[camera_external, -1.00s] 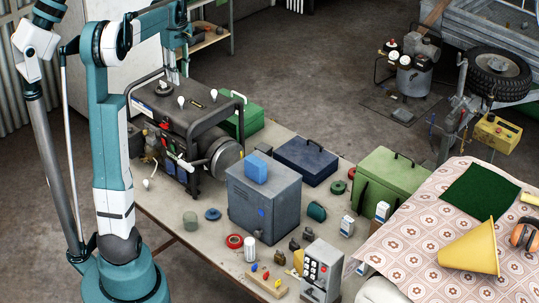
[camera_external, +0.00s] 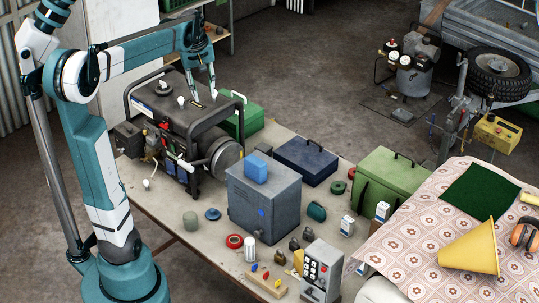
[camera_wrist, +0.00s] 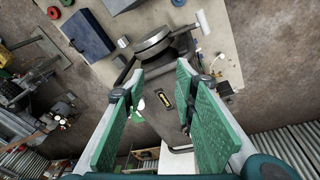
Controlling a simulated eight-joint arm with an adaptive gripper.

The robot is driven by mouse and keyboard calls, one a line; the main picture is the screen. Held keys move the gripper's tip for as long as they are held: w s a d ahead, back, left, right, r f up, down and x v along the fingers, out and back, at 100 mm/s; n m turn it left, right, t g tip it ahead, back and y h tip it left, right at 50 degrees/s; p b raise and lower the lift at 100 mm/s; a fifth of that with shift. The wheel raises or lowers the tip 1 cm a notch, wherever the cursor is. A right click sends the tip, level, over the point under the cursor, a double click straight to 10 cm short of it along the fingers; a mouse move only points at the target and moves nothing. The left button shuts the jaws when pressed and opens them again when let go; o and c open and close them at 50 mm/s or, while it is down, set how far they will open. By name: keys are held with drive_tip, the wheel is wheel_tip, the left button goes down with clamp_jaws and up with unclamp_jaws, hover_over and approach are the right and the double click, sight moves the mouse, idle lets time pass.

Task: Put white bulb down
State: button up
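Several small white bulbs are in the external view. One white bulb (camera_external: 181,101) stands on top of the black-framed generator (camera_external: 172,118). Another white bulb (camera_external: 147,184) is at the table's left edge, by the generator. My gripper (camera_external: 204,95) is over the generator's top, pointing down, with its fingers apart. In the wrist view my gripper (camera_wrist: 163,95) is open, with green pads and nothing held between them. A white bulb (camera_wrist: 140,104) shows beside the left finger there, apparently on the generator. A bulb near the right finger in the external view is hard to separate from the fingertip.
The generator's frame bars (camera_external: 232,97) rise around its top. A grey metal box (camera_external: 262,205) with a blue block (camera_external: 256,169) stands to the right. A green case (camera_external: 243,120) is behind the generator. Bare table lies at the front left.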

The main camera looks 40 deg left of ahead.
drive_tip(key=s+d+f+m+t, duration=0.1)
drive_tip(key=s+d+f+m, duration=0.2)
drive_tip(key=s+d, duration=0.3)
drive_tip(key=s+d+f+m+t, duration=0.2)
drive_tip(key=s+d+m, duration=0.3)
drive_tip(key=d, duration=0.6)
drive_tip(key=s+d+f+m+t+h, duration=0.1)
drive_tip(key=s+d+f+m+t, duration=0.1)
drive_tip(key=s+d+f+m, duration=0.2)
drive_tip(key=s+d, duration=0.3)
drive_tip(key=d, duration=0.1)
drive_tip(key=shift+d, duration=0.2)
